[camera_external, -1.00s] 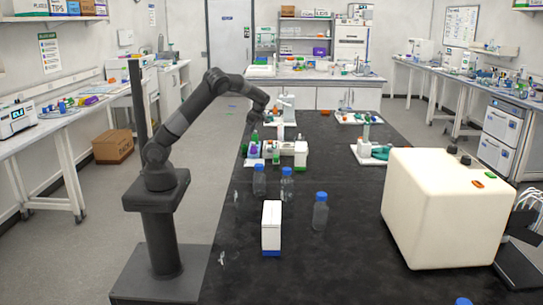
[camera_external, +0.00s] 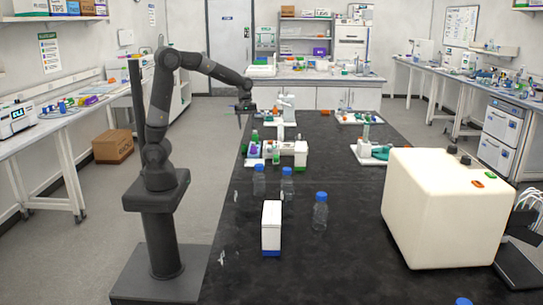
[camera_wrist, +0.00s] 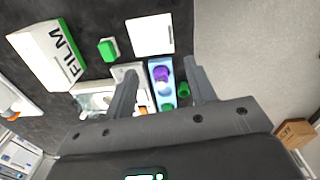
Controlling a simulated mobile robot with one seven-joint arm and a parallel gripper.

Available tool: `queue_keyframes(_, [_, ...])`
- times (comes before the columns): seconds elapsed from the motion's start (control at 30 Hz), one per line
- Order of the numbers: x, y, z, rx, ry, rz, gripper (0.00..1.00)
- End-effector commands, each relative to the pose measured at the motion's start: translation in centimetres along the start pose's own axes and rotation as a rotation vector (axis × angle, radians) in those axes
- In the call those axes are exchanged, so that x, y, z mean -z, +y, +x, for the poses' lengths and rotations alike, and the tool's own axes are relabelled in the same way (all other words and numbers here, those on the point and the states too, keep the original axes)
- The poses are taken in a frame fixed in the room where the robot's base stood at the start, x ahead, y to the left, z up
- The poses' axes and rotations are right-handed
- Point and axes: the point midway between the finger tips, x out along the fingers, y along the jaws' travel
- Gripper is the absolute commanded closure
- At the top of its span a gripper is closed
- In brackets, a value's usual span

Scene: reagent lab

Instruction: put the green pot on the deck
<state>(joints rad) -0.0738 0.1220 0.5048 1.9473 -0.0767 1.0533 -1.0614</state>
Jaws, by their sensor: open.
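My gripper (camera_external: 243,108) is raised above the far left edge of the black bench, pointing down. In the wrist view my gripper (camera_wrist: 160,68) is open, with nothing between its fingers. Below and between the fingers is a light blue rack (camera_wrist: 152,64) holding a purple piece (camera_wrist: 162,73). A round green pot (camera_wrist: 183,89) sits at the rack's right side, near the right finger and partly shaded.
A white and green FILM box (camera_wrist: 47,52) stands left of the fingers. In the external view, several blue-capped bottles (camera_external: 320,212) and a white carton (camera_external: 271,228) stand nearer. A large cream machine (camera_external: 440,210) is at right. The bench's middle is mostly clear.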

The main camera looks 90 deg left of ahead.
Motion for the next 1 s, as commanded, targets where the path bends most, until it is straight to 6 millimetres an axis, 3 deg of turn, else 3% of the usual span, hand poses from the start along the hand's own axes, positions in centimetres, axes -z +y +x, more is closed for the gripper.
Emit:
queue_keyframes(0.03, [-1.9,-0.7,-1.1,-0.034,-0.014,0.094,0.49])
queue_keyframes(0.2, [-7.4,-3.3,-3.8,-0.135,-0.022,0.427,0.49])
queue_keyframes(0.6, [-18.1,-12.3,-7.5,-0.338,0.136,1.207,0.49])
queue_keyframes(0.8, [-21.0,-16.3,-7.5,-0.383,0.265,1.504,0.49])
queue_keyframes(1.0, [-22.0,-17.9,-7.2,-0.392,0.331,1.630,0.49])
